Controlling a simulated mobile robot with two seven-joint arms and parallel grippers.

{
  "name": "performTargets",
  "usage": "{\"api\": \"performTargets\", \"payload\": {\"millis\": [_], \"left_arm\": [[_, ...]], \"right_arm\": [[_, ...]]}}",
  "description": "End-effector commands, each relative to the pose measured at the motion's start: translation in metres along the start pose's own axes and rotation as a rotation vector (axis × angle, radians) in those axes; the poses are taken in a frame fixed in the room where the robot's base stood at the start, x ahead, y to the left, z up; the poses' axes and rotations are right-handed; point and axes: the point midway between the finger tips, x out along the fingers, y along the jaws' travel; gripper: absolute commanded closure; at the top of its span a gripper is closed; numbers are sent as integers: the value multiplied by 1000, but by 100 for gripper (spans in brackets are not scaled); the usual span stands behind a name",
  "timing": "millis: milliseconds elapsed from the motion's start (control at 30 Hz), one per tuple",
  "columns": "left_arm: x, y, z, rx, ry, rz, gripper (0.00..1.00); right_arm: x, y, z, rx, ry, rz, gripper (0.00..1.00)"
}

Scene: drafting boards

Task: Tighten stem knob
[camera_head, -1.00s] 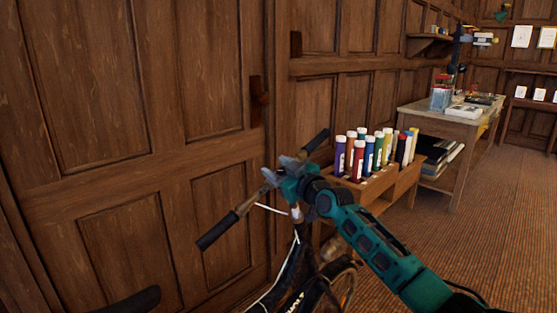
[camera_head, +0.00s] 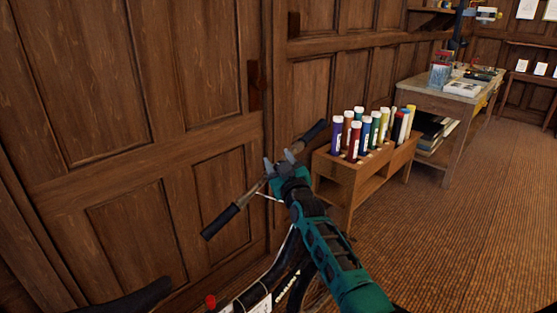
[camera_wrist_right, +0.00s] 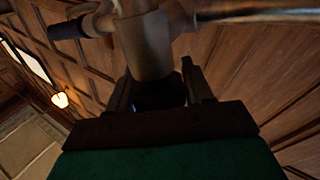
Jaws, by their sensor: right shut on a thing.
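A bicycle (camera_head: 285,275) stands by the panelled wall, its handlebar running diagonally between two black grips (camera_head: 220,222). My right gripper (camera_head: 279,163) is at the middle of the handlebar, over the stem. In the right wrist view, the metal stem (camera_wrist_right: 147,45) rises beyond the jaws, with the handlebar crossing at the top. The fingers of the right gripper are shut on a dark round part, apparently the stem knob (camera_wrist_right: 158,93), just against the stem. The jaws and palm hide most of the knob, and its tightness cannot be seen. My left gripper is out of view.
A wooden rack (camera_head: 345,175) of several coloured tubes stands right behind the handlebar. A worktable (camera_head: 425,90) with items on it is farther back. The wooden wall (camera_head: 150,150) is close behind the bicycle. Carpeted floor (camera_head: 440,230) is open at the right.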

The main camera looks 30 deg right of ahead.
Motion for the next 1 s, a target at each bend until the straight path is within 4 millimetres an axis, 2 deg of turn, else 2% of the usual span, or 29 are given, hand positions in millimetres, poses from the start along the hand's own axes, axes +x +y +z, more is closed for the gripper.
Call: {"api": "performTargets", "payload": {"millis": [100, 133, 333, 667, 867, 1000], "left_arm": [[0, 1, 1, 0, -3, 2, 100], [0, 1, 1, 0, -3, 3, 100], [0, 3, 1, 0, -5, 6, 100], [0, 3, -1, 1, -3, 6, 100], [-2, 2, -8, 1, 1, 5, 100], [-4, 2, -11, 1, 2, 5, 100]], "right_arm": [[1, 2, -3, -2, 8, 5, 79], [1, 2, -3, -2, 8, 4, 47], [0, 1, -2, -1, 4, 1, 28], [-4, 0, -1, 0, 2, -1, 28], [-28, 0, -1, -2, -1, -2, 28], [-55, 0, -1, 0, 0, -1, 28]]}}
